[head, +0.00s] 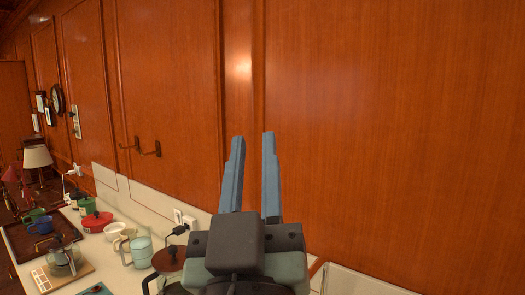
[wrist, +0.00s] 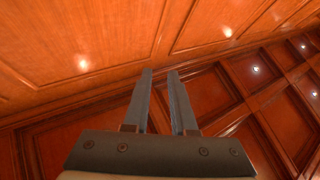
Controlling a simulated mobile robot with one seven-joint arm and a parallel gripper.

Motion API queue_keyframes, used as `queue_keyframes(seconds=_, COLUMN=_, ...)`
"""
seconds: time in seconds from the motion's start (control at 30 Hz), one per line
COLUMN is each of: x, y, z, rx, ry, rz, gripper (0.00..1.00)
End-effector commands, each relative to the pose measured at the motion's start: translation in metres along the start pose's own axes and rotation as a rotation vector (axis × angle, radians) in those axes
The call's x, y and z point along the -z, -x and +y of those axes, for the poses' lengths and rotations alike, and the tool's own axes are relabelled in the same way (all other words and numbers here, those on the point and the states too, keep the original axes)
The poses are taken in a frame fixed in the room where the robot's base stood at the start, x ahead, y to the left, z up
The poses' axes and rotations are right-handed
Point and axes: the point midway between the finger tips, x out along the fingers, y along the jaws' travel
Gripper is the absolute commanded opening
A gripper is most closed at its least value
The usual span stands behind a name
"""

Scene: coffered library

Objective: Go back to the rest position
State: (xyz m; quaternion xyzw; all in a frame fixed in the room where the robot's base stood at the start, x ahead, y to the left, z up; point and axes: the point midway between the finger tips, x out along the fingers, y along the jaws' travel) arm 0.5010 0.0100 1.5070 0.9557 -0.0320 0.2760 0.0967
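My gripper (head: 253,147) points upward in front of the wood-panelled wall in the head view, above the right part of the counter. Its two blue-grey fingers stand apart with a clear gap and nothing between them. In the wrist view my gripper (wrist: 160,75) also shows its fingers apart and empty, against the wall panels and the coffered ceiling. The gripper's body hides part of the counter behind it.
A white counter (head: 105,255) runs along the wall at lower left. On it are a glass coffee pot (head: 64,258), a red pot (head: 97,221), a glass pitcher (head: 141,250), a white bowl (head: 116,230), a blue mug (head: 41,224) and a brown-lidded pot (head: 169,259). A lamp (head: 37,157) stands far left.

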Motion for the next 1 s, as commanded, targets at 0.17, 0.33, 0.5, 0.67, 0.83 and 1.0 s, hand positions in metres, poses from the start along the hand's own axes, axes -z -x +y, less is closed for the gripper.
queue_keyframes(seconds=0.17, x=0.086, y=0.004, z=0.026, rx=-0.019, ry=-0.167, rz=0.21, gripper=0.24)
queue_keyframes(seconds=0.33, x=0.103, y=0.007, z=0.031, rx=-0.016, ry=-0.208, rz=0.255, gripper=0.24)
queue_keyframes(seconds=0.5, x=0.102, y=0.007, z=0.031, rx=-0.016, ry=-0.206, rz=0.252, gripper=0.24)
queue_keyframes(seconds=0.67, x=0.101, y=0.007, z=0.031, rx=-0.016, ry=-0.205, rz=0.251, gripper=0.24)
queue_keyframes(seconds=0.83, x=0.101, y=0.007, z=0.031, rx=-0.016, ry=-0.205, rz=0.251, gripper=0.24)
queue_keyframes(seconds=1.0, x=0.101, y=0.007, z=0.031, rx=-0.016, ry=-0.205, rz=0.251, gripper=0.24)
